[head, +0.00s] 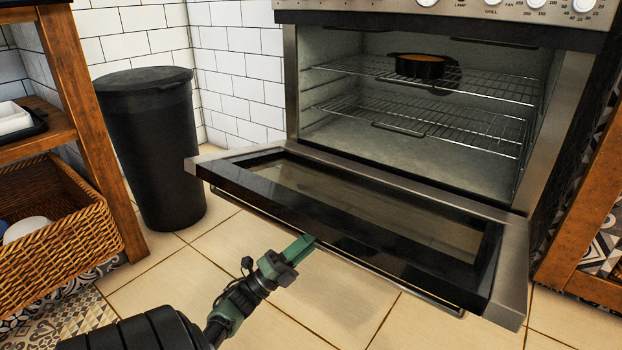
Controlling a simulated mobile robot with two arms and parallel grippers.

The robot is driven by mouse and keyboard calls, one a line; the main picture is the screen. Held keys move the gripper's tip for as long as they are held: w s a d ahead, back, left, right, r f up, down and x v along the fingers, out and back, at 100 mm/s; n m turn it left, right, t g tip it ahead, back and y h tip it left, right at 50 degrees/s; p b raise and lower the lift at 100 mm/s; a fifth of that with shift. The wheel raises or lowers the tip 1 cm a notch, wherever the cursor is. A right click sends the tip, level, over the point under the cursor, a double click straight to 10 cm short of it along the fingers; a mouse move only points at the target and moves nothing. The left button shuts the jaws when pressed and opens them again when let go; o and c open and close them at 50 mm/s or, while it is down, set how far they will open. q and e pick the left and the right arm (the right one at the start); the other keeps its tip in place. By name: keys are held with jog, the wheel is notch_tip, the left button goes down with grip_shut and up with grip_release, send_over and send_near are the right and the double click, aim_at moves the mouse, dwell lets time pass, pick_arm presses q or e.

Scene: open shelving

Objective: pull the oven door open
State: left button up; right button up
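The oven (420,185) stands at the upper right. Its glass-panelled oven door (340,205) is swung down, close to level, and the cavity is exposed. A thin metal handle bar (385,273) runs along the door's front edge. My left gripper (302,247), with green fingers, is at this front edge, with its tips at or just below the handle bar. I cannot tell whether the fingers are closed around the bar. My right gripper is out of view.
A round dark pan (420,66) with yellowish contents sits on the upper wire rack (480,85). A black bin (150,150) stands left of the door. A wooden shelf with a wicker basket (55,235) is at far left. Tiled floor lies clear below.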

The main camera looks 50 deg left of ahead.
pick_arm(q)
jog(key=shift+o, duration=1.2)
